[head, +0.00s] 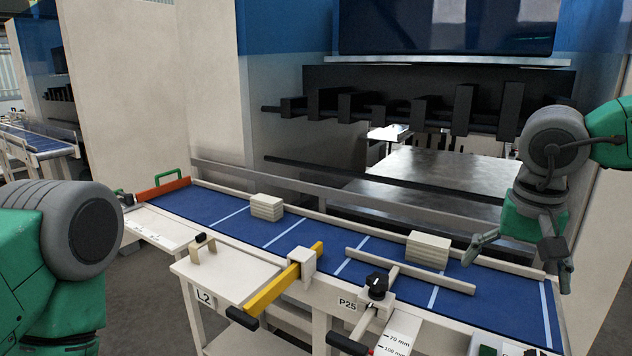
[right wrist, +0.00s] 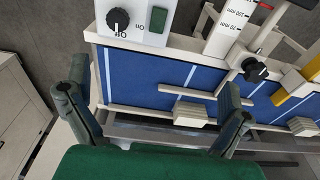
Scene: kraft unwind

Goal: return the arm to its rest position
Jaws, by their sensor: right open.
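My right gripper (head: 517,268) hangs at the right, above the right end of a blue conveyor belt (head: 505,300). Its two fingers are spread wide with nothing between them. In the right wrist view the same gripper (right wrist: 155,108) shows its fingers apart, with the belt (right wrist: 140,75) beyond them. My left arm shows as a grey and green link at the lower left of the head view; its gripper is out of frame.
Two pale stacked blocks (head: 267,207) (head: 428,250) sit on the belt. A yellow bar (head: 270,292) and a black knob (head: 376,284) stand at its front edge. A control panel (right wrist: 138,22) lies near the right gripper. A machine with black clamps (head: 420,105) stands behind.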

